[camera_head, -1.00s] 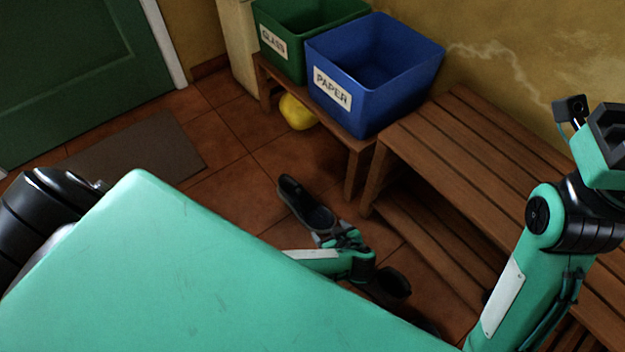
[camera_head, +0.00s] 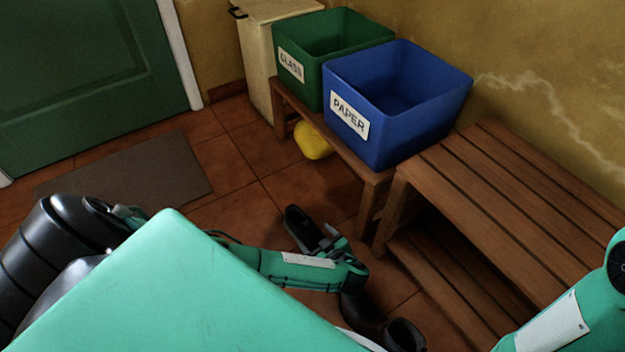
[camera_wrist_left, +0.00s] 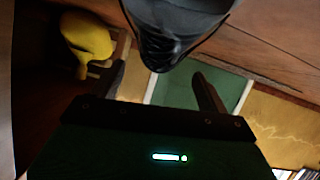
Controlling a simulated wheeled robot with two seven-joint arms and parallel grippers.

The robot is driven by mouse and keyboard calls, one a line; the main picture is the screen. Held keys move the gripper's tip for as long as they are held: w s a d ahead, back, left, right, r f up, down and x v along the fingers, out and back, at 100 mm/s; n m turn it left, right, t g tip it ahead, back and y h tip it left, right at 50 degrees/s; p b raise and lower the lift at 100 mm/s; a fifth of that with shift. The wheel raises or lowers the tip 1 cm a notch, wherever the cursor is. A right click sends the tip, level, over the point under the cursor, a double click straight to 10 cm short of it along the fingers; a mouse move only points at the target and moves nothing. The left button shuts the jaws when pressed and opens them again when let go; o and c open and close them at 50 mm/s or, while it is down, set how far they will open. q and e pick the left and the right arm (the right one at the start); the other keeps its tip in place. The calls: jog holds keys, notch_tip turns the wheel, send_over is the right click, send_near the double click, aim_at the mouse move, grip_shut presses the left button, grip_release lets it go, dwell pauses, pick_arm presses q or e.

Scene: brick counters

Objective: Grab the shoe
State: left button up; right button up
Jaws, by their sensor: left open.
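A dark shoe (camera_head: 297,222) with laces lies on the tiled floor beside the slatted bench in the head view, partly covered by my left gripper. It also shows large at the top of the left wrist view (camera_wrist_left: 172,25). My left gripper (camera_head: 333,238) is at the near end of the shoe. In the left wrist view its two fingers (camera_wrist_left: 162,84) are apart, with nothing between them; the shoe is just beyond the tips. I cannot tell whether they touch it. My right gripper is out of view; only part of that arm shows at the right edge.
A green GLASS bin (camera_head: 338,40) and a blue PAPER bin (camera_head: 440,110) stand on a low bench. A wooden slatted bench (camera_head: 510,185) is to the right. A yellow object (camera_head: 313,141) is under the bins. A black boot-like object (camera_head: 405,335) lies near my forearm. A mat (camera_head: 130,170) lies left.

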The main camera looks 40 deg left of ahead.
aim_at(308, 228)
pick_arm(q)
jog(key=b+x, duration=0.3)
jog(key=x, duration=0.1)
jog(key=shift+r, duration=0.2)
jog(key=shift+w+a+f, duration=0.1)
jog(key=shift+w+a, duration=0.05)
jog(key=shift+a, duration=0.35)
jog(key=shift+c, duration=0.4)
jog(key=c, duration=1.4)
